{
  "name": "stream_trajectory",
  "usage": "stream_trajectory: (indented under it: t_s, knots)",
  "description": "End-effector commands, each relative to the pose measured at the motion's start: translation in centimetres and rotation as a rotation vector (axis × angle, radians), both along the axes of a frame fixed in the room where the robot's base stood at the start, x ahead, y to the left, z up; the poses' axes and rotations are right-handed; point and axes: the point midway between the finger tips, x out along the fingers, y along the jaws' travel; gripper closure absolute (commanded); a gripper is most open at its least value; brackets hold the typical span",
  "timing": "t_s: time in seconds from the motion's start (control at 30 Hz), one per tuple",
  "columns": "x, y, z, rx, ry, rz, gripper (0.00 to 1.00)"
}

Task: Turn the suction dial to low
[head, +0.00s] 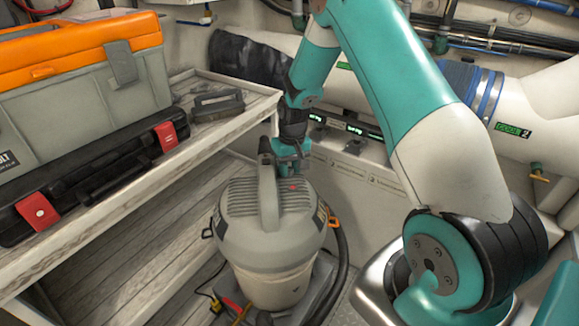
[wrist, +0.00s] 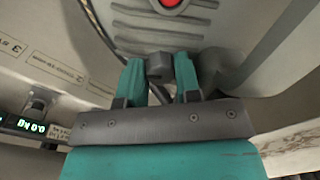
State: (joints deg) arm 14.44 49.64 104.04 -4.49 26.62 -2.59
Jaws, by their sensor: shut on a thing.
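A grey shop vacuum (head: 272,255) with a ribbed lid and a carry handle stands low in the middle of the head view. My gripper (head: 289,165) reaches down to the far side of its lid. In the wrist view, the two teal fingers of my gripper (wrist: 160,78) are shut on a small dark grey dial (wrist: 159,64) at the lid's edge. A red button (wrist: 171,2) shows on the lid beyond it. The dial's pointer and setting marks cannot be read. In the head view the dial is hidden or too small to make out.
A wooden shelf (head: 150,215) at the left bears an orange and grey toolbox (head: 85,75), a black case (head: 90,185) and a dark brush-like item (head: 217,105). A black hose (head: 343,255) runs beside the vacuum. Panels with green displays (head: 365,133) stand behind.

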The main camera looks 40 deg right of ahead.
Motion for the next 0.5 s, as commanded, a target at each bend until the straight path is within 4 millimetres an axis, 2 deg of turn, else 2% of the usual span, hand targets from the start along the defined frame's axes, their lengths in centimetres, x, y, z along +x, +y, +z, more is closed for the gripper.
stream_trajectory:
  t_s: [0.5]
  knots:
    - [0.10, -0.06, 0.11, -0.002, -0.004, -0.056, 0.93]
